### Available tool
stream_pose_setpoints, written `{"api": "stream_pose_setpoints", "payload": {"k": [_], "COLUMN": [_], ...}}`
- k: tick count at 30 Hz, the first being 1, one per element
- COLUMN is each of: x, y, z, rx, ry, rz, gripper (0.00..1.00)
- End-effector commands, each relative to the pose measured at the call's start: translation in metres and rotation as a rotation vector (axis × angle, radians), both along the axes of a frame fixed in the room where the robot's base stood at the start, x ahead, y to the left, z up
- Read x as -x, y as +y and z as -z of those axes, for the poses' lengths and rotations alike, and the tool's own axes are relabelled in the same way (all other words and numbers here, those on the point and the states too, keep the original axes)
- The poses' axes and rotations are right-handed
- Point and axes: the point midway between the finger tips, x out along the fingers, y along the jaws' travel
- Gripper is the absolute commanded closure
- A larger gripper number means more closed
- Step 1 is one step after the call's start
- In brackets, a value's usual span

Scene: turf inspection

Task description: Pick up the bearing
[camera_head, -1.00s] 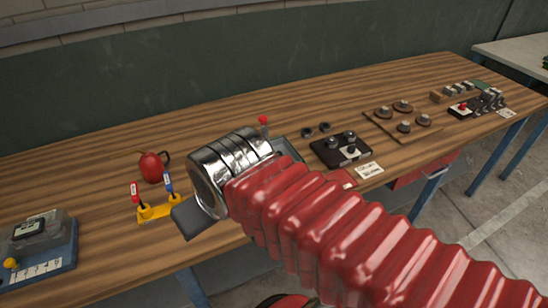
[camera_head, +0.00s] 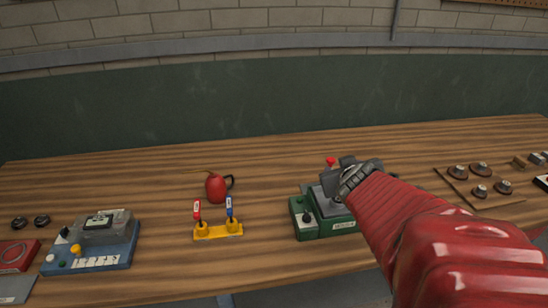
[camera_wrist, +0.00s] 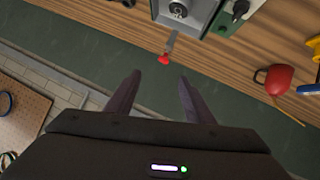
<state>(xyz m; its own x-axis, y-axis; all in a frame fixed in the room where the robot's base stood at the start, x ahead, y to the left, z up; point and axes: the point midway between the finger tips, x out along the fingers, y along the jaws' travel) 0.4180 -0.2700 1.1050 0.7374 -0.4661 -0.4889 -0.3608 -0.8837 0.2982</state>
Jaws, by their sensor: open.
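A round metal part (camera_wrist: 178,9), perhaps the bearing, sits in the grey box of the green device at the top edge of the wrist view; I cannot be sure what it is. The green device (camera_head: 343,228) stands on the bench in the head view, with its upper part partly behind my arm. My gripper (camera_wrist: 159,76) is open and empty in the wrist view, its fingers spread either side of a gap. The red knob (camera_wrist: 164,59) on the device's lever lies just beyond the fingertips in the picture, and the metal part is further beyond.
A red oil can (camera_head: 216,188) and a yellow stand (camera_head: 218,232) with red and blue handles are left of the device. A blue box (camera_head: 95,245) and two dark rings (camera_head: 41,221) are further left. Round parts on a wooden board (camera_head: 477,196) lie right. The wall is behind.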

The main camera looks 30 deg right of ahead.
Motion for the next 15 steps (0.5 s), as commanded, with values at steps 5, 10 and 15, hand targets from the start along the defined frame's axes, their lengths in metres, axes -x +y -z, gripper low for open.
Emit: {"api": "stream_pose_setpoints", "payload": {"k": [5, 10, 15], "x": [0.005, 0.018, 0.037], "y": [-0.033, -0.051, -0.058], "z": [0.014, 0.030, 0.052], "rx": [0.022, 0.001, -0.059], "ry": [-0.027, -0.050, -0.066], "rz": [-0.044, -0.099, -0.162], "gripper": [0.52, 0.52, 0.52]}}
